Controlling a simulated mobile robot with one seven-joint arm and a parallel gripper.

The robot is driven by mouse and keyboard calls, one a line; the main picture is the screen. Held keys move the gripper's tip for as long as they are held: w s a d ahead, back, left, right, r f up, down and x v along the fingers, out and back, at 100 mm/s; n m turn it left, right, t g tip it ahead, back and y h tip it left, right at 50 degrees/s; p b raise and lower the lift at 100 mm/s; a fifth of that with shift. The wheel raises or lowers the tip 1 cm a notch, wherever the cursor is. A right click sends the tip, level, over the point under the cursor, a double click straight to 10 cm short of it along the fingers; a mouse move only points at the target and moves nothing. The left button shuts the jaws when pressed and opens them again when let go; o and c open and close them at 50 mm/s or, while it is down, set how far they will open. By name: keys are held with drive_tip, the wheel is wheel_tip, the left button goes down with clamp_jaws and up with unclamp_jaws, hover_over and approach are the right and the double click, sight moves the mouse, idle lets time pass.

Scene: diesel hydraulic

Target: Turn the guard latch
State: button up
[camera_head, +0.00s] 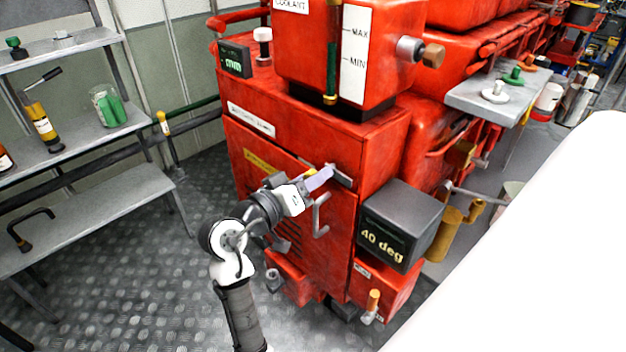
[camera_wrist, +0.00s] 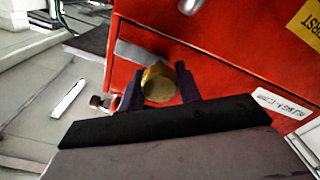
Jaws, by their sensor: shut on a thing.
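The guard latch shows in the wrist view as a round brass knob (camera_wrist: 158,86) by a grey metal bar (camera_wrist: 130,52) on the red engine panel. My gripper (camera_wrist: 160,88) has its two dark fingers on either side of the knob and is shut on it. In the head view my gripper (camera_head: 319,179) meets the red panel's upper right, where the grey latch bar (camera_head: 343,180) shows, slanting. The knob is hidden there by the fingers.
A grey handle (camera_head: 321,215) stands out from the red panel just below my gripper. A dark box reading "40 deg" (camera_head: 400,225) juts out to the right. Shelves (camera_head: 85,215) with tools and bottles stand at the left. The metal floor (camera_head: 130,275) between is clear.

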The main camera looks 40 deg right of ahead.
drive_tip(key=m+b, duration=0.4)
drive_tip(key=b, duration=0.1)
drive_tip(key=shift+f, duration=0.3)
drive_tip(key=m+b, duration=0.5)
drive_tip(key=b, duration=0.1)
drive_tip(key=m+b, duration=0.4)
drive_tip(key=b, duration=0.1)
drive_tip(key=shift+s+m, duration=0.15)
drive_tip(key=shift+m, duration=0.25)
drive_tip(key=shift+r+m+b, duration=0.2)
drive_tip(key=shift+m+b, duration=1.3)
drive_tip(key=shift+m, duration=0.2)
drive_tip(key=o, duration=1)
drive_tip(key=shift+c, duration=0.2)
drive_tip(key=s+a, duration=0.1)
drive_tip(key=a, duration=1.2)
drive_tip(key=shift+a+b, duration=0.35)
drive_tip(key=shift+a, duration=0.05)
